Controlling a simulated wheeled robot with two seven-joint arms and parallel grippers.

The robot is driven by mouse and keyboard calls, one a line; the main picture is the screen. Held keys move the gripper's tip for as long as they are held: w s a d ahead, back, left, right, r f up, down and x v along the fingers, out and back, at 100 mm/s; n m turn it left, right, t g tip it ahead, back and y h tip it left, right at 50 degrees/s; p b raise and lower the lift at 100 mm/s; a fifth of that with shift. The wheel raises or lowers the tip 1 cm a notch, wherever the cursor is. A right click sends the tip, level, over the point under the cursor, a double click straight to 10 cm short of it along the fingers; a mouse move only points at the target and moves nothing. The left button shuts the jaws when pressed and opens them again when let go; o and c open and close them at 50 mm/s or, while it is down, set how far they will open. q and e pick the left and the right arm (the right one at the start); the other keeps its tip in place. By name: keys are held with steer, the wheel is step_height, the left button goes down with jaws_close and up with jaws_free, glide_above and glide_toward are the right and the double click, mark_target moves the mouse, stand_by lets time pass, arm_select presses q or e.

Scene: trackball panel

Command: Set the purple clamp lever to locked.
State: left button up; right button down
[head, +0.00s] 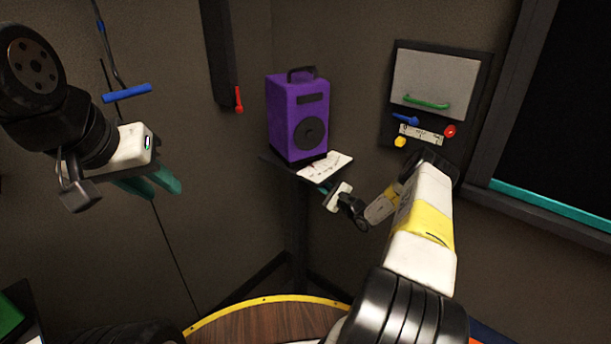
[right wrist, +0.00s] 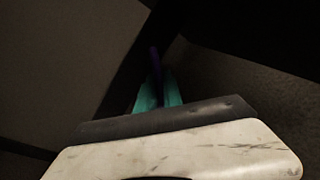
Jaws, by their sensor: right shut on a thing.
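The purple clamp lever (right wrist: 155,62) shows in the right wrist view as a narrow purple bar standing up between the teal fingertips. My right gripper (right wrist: 157,90) is shut on it. In the head view my right gripper (head: 325,188) is at the edge of the small dark shelf, below the purple speaker. I cannot make out the lever there, and its locked or unlocked position cannot be told. My left gripper (head: 164,190) hangs at the left of the head view, open and empty, away from the shelf.
A purple speaker (head: 284,123) and a white paper (head: 326,167) are on the corner shelf (head: 272,164). Right of it is a wall panel with a green handle (head: 426,102), a blue lever (head: 406,119) and red and yellow knobs. A red lever (head: 238,98) hangs left of the speaker.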

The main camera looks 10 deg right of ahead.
steer(key=shift+w+d+r+n+y, duration=0.2)
steer(key=shift+r+n+y, duration=0.15)
steer(key=shift+n, duration=1.1)
steer(key=shift+w+d+r+n+y, duration=0.1)
steer(key=shift+d+r+n+y, duration=0.3)
steer(key=shift+n, duration=1)
steer(key=shift+w+r+n+y, duration=0.15)
steer(key=shift+r+n, duration=0.35)
steer(key=shift+n, duration=1.25)
steer(key=c, duration=1.5)
jaws_free()
steer(key=shift+r, duration=0.1)
steer(key=shift+s, duration=0.1)
steer(key=v, duration=0.7)
steer(key=shift+s+d, duration=0.25)
